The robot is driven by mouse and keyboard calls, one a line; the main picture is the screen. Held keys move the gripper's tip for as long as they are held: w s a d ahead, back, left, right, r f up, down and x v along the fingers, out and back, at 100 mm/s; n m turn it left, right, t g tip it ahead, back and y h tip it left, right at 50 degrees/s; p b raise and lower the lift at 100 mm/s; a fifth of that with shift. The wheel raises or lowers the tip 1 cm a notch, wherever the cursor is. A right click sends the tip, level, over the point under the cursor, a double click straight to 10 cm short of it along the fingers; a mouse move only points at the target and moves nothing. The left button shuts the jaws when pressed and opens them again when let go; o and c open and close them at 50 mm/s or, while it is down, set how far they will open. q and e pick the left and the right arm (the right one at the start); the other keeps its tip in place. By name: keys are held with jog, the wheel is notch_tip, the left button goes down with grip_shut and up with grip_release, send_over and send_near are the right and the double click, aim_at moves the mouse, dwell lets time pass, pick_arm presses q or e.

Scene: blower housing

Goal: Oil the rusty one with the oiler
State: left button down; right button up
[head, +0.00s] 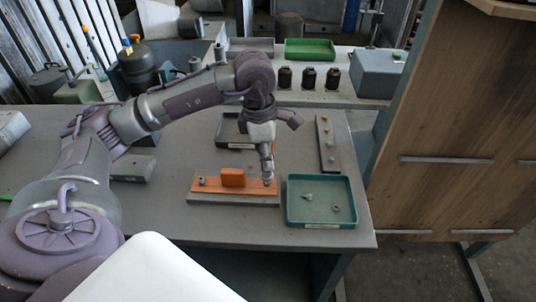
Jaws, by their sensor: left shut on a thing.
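My left gripper (267,174) points down at the right end of an orange plate on a grey base (234,201). It is shut on a small grey part, mostly hidden by the fingers, and I cannot tell what it is or whether it touches the plate. An orange block (233,177) stands mid-plate, and a small grey fastener (202,181) stands at its left end. A teal tray (293,216) just right holds two small grey metal pieces (307,197). I cannot pick out an oiler or clear rust. My right gripper is out of view.
A narrow strip with several small knobs (326,143) lies behind the teal tray. A dark tray (228,131) sits behind the arm. A wooden panel (450,130) rises at right.

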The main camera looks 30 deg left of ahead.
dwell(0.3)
pick_arm(q)
jog(key=shift+r, duration=0.1)
jog(key=shift+r+p, duration=0.55)
jog(key=shift+r, duration=0.25)
jog(key=shift+r+p, duration=1.55)
jog(key=shift+r, duration=1.1)
